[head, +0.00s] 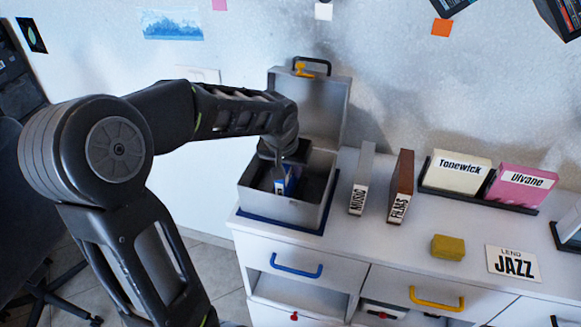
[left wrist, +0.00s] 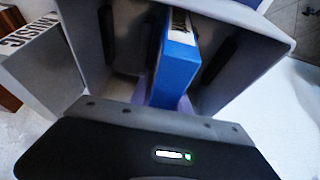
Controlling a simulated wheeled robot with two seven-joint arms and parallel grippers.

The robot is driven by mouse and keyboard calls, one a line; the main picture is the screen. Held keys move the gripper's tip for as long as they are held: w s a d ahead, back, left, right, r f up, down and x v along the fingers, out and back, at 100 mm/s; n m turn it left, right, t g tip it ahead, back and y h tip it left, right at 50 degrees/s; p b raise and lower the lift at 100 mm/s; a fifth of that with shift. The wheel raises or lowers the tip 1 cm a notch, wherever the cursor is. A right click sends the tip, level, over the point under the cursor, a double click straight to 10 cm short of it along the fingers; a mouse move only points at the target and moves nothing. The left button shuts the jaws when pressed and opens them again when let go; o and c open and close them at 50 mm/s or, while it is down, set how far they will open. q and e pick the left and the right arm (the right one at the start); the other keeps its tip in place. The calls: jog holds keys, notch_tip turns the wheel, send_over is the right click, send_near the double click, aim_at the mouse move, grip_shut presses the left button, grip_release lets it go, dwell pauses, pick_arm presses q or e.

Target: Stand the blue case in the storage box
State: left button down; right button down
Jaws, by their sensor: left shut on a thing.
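The blue case (head: 292,181) stands upright inside the grey storage box (head: 310,216), whose lid is open at the back. My left gripper (head: 284,172) reaches down into the box and is shut on the case. In the left wrist view the blue case (left wrist: 176,65) shows its blue side and a pale end with dark print, between the walls of the storage box (left wrist: 240,24). The fingertips are mostly hidden there. Whether the case touches the box floor cannot be told. My right gripper is not in view.
A grey MUSIC case (head: 361,180) and a brown FILMS case (head: 401,187) stand right of the box. Farther right are a rack (head: 478,197) with Tonewick and Ulvane cases, a yellow block (head: 448,247) and a JAZZ card (head: 513,263).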

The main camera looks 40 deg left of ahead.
pick_arm(q)
jog(key=shift+f, duration=0.2)
jog(key=c, duration=1.3)
grip_release()
jog(key=shift+r, duration=0.1)
jog(key=shift+o, duration=0.2)
jog(key=shift+r, duration=0.1)
jog(key=shift+r, duration=0.15)
jog(key=b+v, duration=0.1)
jog(key=v, duration=1)
jog(key=shift+s+r, duration=0.15)
jog(key=shift+r, duration=0.25)
